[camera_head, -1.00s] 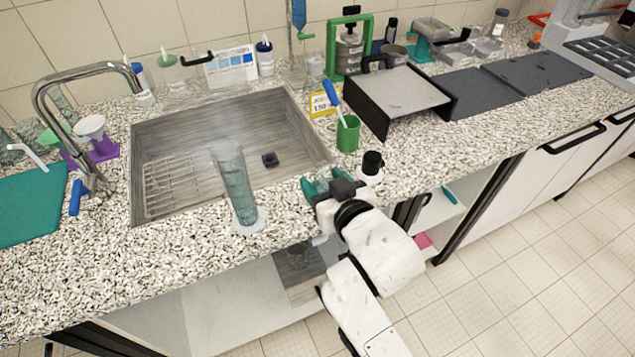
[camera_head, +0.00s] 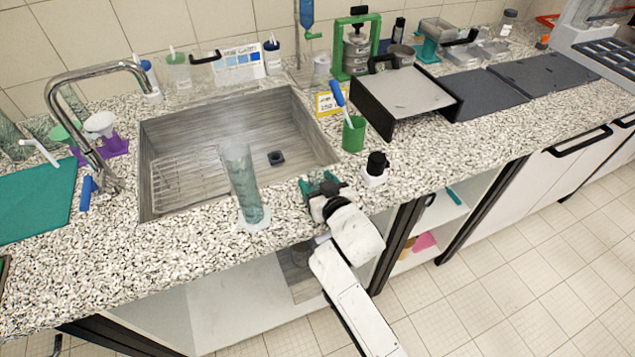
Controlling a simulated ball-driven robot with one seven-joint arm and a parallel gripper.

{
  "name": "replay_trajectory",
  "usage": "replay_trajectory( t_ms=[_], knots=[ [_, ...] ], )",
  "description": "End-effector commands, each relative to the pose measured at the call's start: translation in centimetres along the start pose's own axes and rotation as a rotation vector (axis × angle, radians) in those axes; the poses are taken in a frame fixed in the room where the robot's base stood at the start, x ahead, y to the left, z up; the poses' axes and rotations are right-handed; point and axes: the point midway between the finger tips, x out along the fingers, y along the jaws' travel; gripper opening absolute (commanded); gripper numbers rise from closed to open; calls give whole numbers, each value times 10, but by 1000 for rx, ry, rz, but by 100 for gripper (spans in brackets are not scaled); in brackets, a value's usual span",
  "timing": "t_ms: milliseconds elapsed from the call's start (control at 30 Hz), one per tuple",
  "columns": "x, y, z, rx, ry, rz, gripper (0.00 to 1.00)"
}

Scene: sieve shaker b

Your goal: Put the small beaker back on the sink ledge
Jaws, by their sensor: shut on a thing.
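My gripper (camera_head: 320,184), with teal fingers, is at the counter's front edge, just right of the sink's front right corner. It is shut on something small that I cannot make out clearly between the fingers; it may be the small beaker. The sink (camera_head: 205,187) is a grey basin set in the speckled counter. The sink ledge (camera_head: 185,232) is the strip of counter along its front. A tall clear glass cylinder (camera_head: 243,185) with a pale round foot stands on this ledge, left of my gripper and apart from it.
A small black-capped bottle (camera_head: 376,166) stands close right of my gripper. Behind it are a green cup (camera_head: 354,136) with a blue-handled brush and a yellow sign (camera_head: 328,103). A tap (camera_head: 98,75) arches over the sink's left side. The front ledge left of the cylinder is clear.

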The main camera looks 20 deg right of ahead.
Motion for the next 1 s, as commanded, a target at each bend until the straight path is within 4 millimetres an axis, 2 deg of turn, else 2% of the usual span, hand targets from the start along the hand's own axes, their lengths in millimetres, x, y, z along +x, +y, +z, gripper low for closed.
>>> replay_trajectory(
  t_ms=[400, 433, 700, 1000],
  knots=[
    [2, 0, 6, 0, 2, 0, 24],
    [2, 0, 6, 0, 1, 0, 60],
    [1, 0, 5, 0, 1, 0, 84],
    [0, 0, 1, 0, 1, 0, 84]
  ],
)
